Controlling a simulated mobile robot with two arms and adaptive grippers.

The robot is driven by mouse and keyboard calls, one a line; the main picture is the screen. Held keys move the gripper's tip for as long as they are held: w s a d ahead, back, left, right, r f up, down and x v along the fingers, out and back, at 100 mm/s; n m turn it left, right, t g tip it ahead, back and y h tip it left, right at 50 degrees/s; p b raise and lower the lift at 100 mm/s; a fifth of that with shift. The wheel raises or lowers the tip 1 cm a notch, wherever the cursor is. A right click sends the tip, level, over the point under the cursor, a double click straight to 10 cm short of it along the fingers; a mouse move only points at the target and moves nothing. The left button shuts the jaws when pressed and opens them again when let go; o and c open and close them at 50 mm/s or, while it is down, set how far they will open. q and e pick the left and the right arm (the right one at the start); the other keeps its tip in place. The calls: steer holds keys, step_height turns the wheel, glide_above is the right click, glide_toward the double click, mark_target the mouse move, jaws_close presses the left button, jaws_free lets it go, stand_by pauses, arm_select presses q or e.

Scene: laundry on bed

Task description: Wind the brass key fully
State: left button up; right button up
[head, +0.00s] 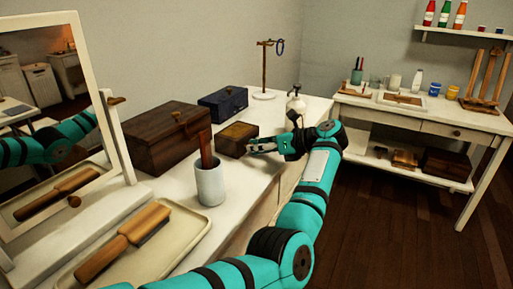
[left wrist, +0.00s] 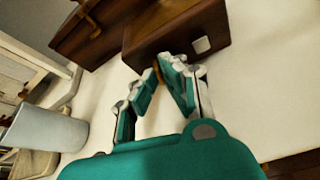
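A small wooden box (head: 238,138) stands on the white dresser top. In the left wrist view the box (left wrist: 180,32) shows its side face, with a small pale plate on it. My left gripper (head: 254,147) is at the box's near right side. In the left wrist view its fingertips (left wrist: 158,70) come nearly together against that face. A thin sliver of brass, the key (left wrist: 157,69), shows between the tips; the rest of it is hidden by the fingers. How far the key is turned cannot be told. My right gripper is in neither view.
A larger wooden chest (head: 165,140), a blue box (head: 223,103), a white cup (head: 209,185) with a brown handle in it and a tray (head: 190,222) with a brush share the dresser. A mirror (head: 122,150) stands left. A stand (head: 264,70) and white bottle (head: 296,103) are behind.

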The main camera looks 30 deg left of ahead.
arm_select(q)
steer(key=o, duration=0.5)
steer(key=shift+c, duration=0.2)
steer(key=v, duration=1.2)
steer(key=shift+w, duration=0.1)
